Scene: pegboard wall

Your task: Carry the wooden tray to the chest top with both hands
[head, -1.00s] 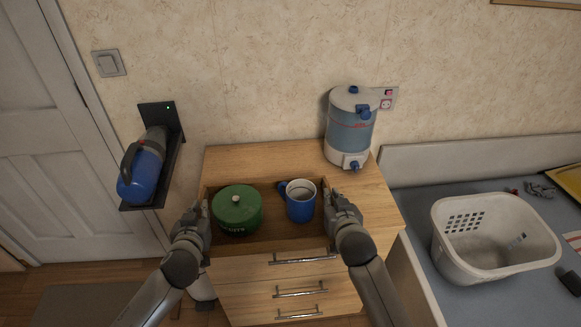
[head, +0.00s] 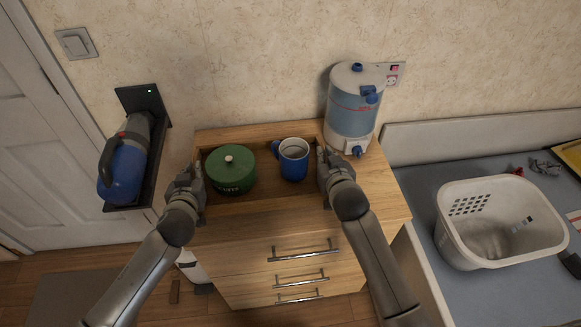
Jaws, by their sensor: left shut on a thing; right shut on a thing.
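The wooden tray (head: 262,205) is over the chest top (head: 375,190), with a green lidded pot (head: 231,169) on its left and a blue mug (head: 293,160) on its right. Whether the tray touches the chest top cannot be told. My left gripper (head: 193,183) is shut on the tray's left side. My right gripper (head: 326,165) is shut on its right side. The grippers cover parts of the tray's end walls. The pot and mug stand upright.
A water dispenser (head: 352,112) stands at the chest's back right, close to the tray's right end. A blue handheld vacuum (head: 124,165) hangs on a wall holder at left. A white laundry basket (head: 498,222) sits on the bed at right. Bare chest top shows right of the tray.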

